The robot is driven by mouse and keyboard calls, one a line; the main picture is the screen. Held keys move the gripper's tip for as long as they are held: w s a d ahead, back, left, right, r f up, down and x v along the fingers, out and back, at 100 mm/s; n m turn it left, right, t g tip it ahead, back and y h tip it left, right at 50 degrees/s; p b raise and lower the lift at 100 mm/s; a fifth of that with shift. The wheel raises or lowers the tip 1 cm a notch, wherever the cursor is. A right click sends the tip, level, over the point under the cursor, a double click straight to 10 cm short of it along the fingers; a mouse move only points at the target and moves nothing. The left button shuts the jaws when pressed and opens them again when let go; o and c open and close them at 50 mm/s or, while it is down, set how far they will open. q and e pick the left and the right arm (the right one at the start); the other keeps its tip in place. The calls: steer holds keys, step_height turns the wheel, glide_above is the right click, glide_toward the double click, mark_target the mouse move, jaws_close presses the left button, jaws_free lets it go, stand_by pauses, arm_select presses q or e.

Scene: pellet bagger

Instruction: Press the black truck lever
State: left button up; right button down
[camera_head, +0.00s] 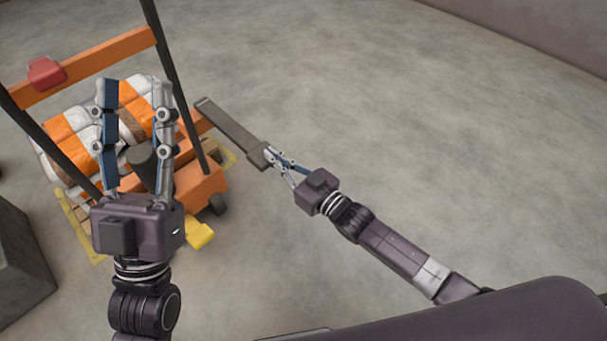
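The orange truck (203,184) with black posts stands at the left. A dark, tapered post (143,158), possibly the black lever, shows between the fingers of my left gripper (135,92). That gripper is open, its fingers spread and pointing up in the picture; I cannot tell whether it touches the post. My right gripper (270,157) is shut on the near end of a long, flat dark bar (232,130). The bar's far end reaches toward the truck's right post; whether it is joined to the truck is unclear.
White and orange bags (68,134) lie on the truck behind my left gripper. A red box (46,73) sits on its upper orange bar. A yellow pedal-like part (200,234) sticks out low. A grey block (18,262) stands at the left edge. The floor to the right is clear.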

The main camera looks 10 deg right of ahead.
arm_select(q)
steer(key=w+f+g+y+p, duration=0.1)
steer(key=w+f+g, duration=0.2)
steer(key=f, duration=0.4)
steer(key=w+f+g+y+p, duration=0.1)
steer(key=w+f+g+y, duration=0.1)
steer(key=w+f+g, duration=0.2)
steer(key=shift+f+g+p, duration=0.4)
steer(key=shift+f+g, duration=0.1)
steer(key=shift+f, duration=0.95)
arm_select(e)
steer(key=v, duration=1)
steer(key=shift+r, duration=0.35)
arm_select(q)
steer(key=shift+d, duration=0.1)
